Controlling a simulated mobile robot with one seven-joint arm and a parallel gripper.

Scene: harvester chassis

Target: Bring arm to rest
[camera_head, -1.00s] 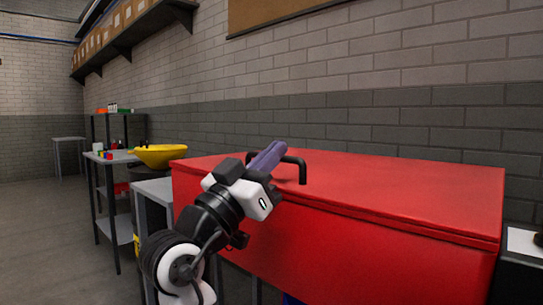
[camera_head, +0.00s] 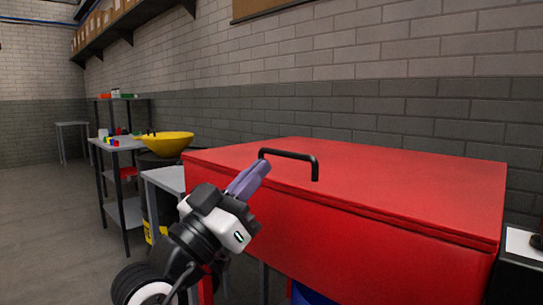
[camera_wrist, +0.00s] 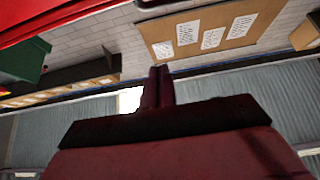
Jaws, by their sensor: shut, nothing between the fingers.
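My gripper (camera_head: 257,170) is at the end of my arm in the head view, in front of the left part of the red chest. Its purple fingers point up and to the right, close below the black handle (camera_head: 290,154) on the chest lid. In the wrist view the fingers (camera_wrist: 158,75) are together with nothing between them. Whether the fingers touch the chest cannot be told.
The red chest (camera_head: 400,185) has its lid down and fills the right side. A grey table (camera_head: 165,180), a yellow bowl (camera_head: 168,143) and a shelf unit (camera_head: 122,145) stand to the left. The floor (camera_head: 50,215) at the far left is clear. A board (camera_wrist: 215,30) hangs on the brick wall.

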